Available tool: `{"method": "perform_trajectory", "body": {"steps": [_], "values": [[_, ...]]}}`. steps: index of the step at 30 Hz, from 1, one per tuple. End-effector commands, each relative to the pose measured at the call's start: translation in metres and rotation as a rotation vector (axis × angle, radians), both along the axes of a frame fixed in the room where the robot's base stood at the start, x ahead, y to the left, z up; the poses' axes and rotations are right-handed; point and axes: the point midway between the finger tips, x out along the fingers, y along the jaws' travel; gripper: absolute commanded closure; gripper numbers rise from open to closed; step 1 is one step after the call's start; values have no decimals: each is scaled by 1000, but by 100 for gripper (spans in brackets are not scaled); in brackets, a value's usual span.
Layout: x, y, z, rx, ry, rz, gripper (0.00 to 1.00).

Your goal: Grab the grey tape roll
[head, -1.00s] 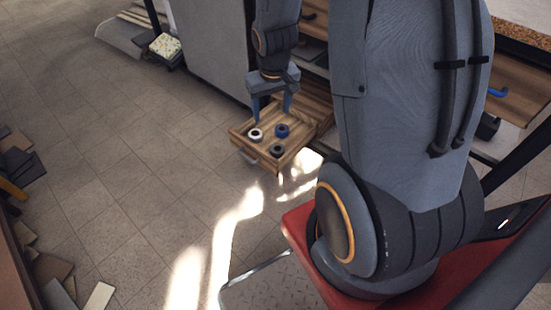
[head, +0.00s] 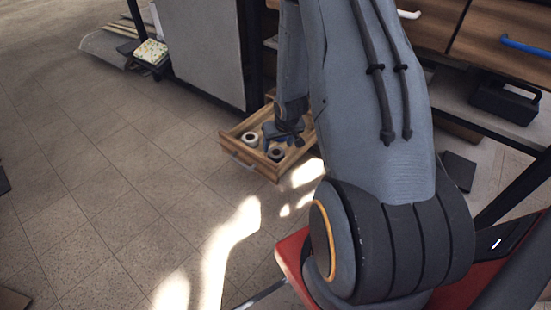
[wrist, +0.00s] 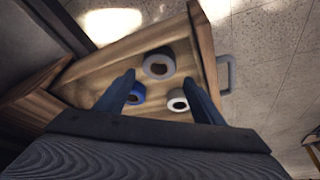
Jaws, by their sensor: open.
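The grey tape roll (wrist: 148,71) lies in an open wooden drawer (head: 238,160). In the wrist view it is the farthest of three rolls, with its pale core facing up. It also shows in the head view (head: 276,154), just below my gripper (head: 276,133). My gripper (wrist: 159,78) is open and empty. Its two blue-grey fingers reach over the drawer, with the grey roll between and just beyond their tips in the wrist view. I cannot tell how high the tips are above it.
A blue roll (wrist: 138,94) lies by the left finger and a white roll (wrist: 178,102) by the right finger. The drawer's front wall with its handle (wrist: 226,74) is at the right in the wrist view. A grey cabinet (head: 200,50) stands behind. The floor in front is clear.

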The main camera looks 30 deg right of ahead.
Motion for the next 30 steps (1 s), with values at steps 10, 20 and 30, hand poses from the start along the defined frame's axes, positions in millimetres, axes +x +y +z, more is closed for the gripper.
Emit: {"method": "perform_trajectory", "body": {"steps": [10, 20, 30], "values": [[9, -3, -29, 0, 0, 0, 38], [19, -6, -59, -1, 0, 0, 38], [19, -6, -57, -1, 0, 0, 66]]}}
